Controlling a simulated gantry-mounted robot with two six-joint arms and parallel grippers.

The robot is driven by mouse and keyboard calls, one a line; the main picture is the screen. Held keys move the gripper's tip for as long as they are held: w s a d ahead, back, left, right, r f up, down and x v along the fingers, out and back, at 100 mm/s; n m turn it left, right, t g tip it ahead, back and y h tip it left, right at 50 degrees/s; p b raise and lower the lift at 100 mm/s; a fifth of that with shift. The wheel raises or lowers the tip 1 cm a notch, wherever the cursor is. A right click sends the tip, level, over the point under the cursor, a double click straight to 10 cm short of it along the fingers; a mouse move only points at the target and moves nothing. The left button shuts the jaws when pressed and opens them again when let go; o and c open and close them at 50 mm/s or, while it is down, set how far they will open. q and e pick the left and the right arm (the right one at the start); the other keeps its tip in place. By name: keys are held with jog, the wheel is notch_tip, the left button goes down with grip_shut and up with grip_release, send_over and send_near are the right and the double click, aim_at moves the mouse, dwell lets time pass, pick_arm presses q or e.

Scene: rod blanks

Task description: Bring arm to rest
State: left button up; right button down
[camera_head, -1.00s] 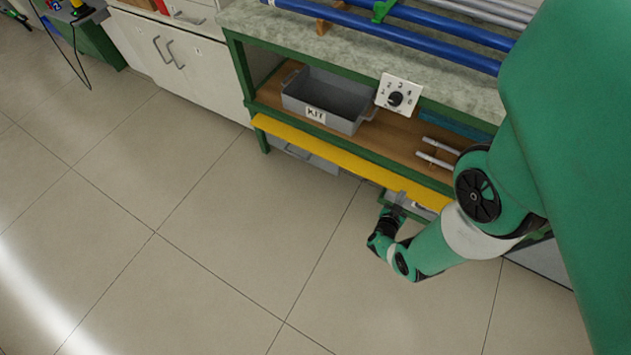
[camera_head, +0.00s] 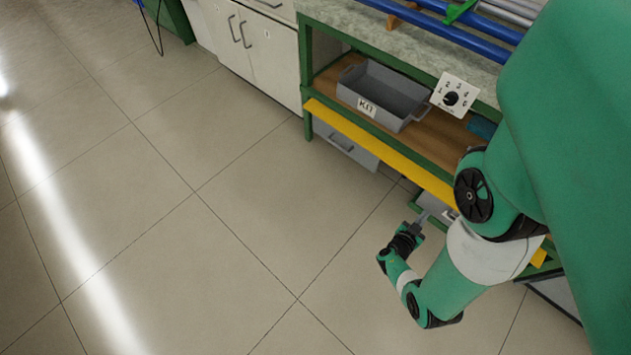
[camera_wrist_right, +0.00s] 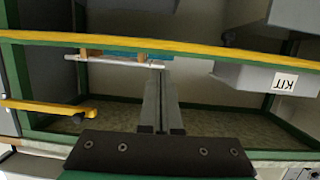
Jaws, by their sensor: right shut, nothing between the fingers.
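My right arm comes in from the right in the head view, bent at the elbow. Its right gripper (camera_head: 421,219) is in front of the green-framed workbench, near the yellow front edge (camera_head: 380,150) of its shelf. In the right wrist view the right gripper (camera_wrist_right: 161,75) has its two grey fingers shut together with nothing between them. A silver rod (camera_wrist_right: 113,61) lies beyond the fingertips in that view. My left gripper is not in view.
A grey bin labelled KIT (camera_head: 385,92) stands on the wooden shelf, beside a white dial plate (camera_head: 455,95). Blue rods (camera_head: 440,30) lie on the bench top. White cabinets (camera_head: 257,50) stand to the left. The tiled floor (camera_head: 200,250) is open in front.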

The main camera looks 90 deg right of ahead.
jog(key=shift+s+d, duration=0.1)
jog(key=shift+d, duration=0.05)
